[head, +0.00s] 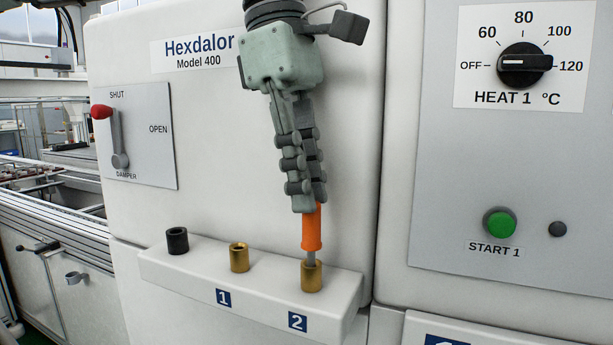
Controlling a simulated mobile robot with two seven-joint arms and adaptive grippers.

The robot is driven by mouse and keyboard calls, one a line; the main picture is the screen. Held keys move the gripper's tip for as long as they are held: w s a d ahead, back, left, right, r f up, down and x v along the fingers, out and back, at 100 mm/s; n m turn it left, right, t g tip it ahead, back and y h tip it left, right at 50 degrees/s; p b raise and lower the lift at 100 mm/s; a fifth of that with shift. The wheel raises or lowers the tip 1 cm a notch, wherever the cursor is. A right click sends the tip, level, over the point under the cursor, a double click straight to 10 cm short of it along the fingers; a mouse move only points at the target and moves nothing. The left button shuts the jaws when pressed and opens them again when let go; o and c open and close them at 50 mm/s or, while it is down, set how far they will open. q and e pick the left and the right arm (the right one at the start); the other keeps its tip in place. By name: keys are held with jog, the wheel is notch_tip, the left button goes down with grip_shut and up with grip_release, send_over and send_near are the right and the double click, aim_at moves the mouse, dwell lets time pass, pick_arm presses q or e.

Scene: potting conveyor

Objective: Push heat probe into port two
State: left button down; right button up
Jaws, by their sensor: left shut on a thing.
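My left gripper (305,205) is shut on the orange handle of the heat probe (312,229) and holds it upright, pointing down. The probe's grey metal shaft shows below the handle, and its lower end is hidden inside brass port two (312,278). A short length of shaft still shows between the handle and the port's rim. Brass port one (239,258) stands to the left and looks empty. The number plates 1 and 2 are on the front of the white ledge (345,318). My right gripper is not in view.
A black socket (177,240) stands at the ledge's left end. The white Hexdalor panel is close behind my gripper. A damper lever with a red knob (102,112) is at left; a heat dial (525,64) and green start button (500,223) are at right.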

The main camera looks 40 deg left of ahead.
pick_arm(q)
jog(key=shift+f+b, duration=0.55)
jog(key=shift+f, duration=0.45)
jog(key=c, duration=1.4)
grip_release()
jog(key=shift+o, duration=0.2)
jog(key=shift+r, duration=0.1)
notch_tip(320, 180, up, 12)
jog(key=a, duration=0.2)
jog(key=shift+s+a+f, duration=0.15)
jog(key=shift+s+f, duration=0.05)
jog(key=shift+s, duration=0.1)
